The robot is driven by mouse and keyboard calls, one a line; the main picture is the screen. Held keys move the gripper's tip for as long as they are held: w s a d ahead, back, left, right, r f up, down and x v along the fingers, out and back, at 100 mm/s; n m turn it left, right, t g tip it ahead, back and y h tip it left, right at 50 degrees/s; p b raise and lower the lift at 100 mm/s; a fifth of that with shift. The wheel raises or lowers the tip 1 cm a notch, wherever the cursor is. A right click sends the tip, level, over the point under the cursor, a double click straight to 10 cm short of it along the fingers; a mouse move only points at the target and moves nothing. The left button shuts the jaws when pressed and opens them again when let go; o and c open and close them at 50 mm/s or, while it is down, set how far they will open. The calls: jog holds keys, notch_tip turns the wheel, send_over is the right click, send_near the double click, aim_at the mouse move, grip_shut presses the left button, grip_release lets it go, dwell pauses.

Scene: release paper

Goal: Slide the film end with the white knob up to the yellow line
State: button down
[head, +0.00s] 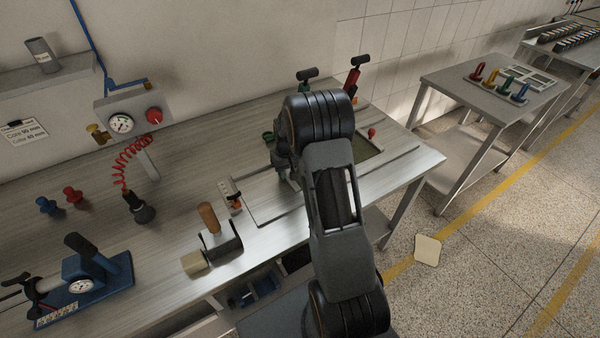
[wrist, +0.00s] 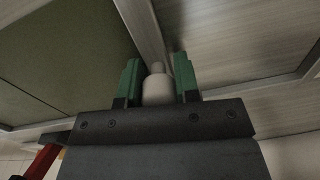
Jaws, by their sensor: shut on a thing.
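The white knob (wrist: 157,90) stands between the two green fingers of my gripper (wrist: 158,72) in the wrist view, and the gripper is shut on it. An olive-green sheet (wrist: 65,60), which looks like the film, lies in a pale frame to the left of the knob. Part of this sheet (head: 366,149) also shows in the head view, right of my arm. My arm hides the knob and most of the gripper there. I cannot make out the yellow line on the bench in either view.
Red (head: 353,78) and green (head: 306,78) upright handles with black grips stand behind my arm. A small red knob (head: 372,133) is at the panel's right. A roll holder with a wooden handle (head: 208,217) and a blue press (head: 90,275) stand left on the metal bench (head: 180,150).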

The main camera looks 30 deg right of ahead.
jog(key=c, duration=0.8)
grip_release()
jog(key=shift+o, duration=0.2)
notch_tip(320, 180, up, 14)
jog(key=b, duration=0.1)
jog(key=shift+d, duration=0.3)
jog(key=s+a+r+t, duration=0.2)
jog(key=s+a, duration=0.4)
jog(key=s, duration=0.4)
jog(key=s+a+r+n+t, duration=0.1)
jog(key=s+a+r+t, duration=0.1)
jog(key=s+a, duration=0.5)
jog(key=shift+s+a+r+h, duration=0.3)
jog(key=shift+s+r, duration=0.2)
jog(key=shift+s, duration=1.8)
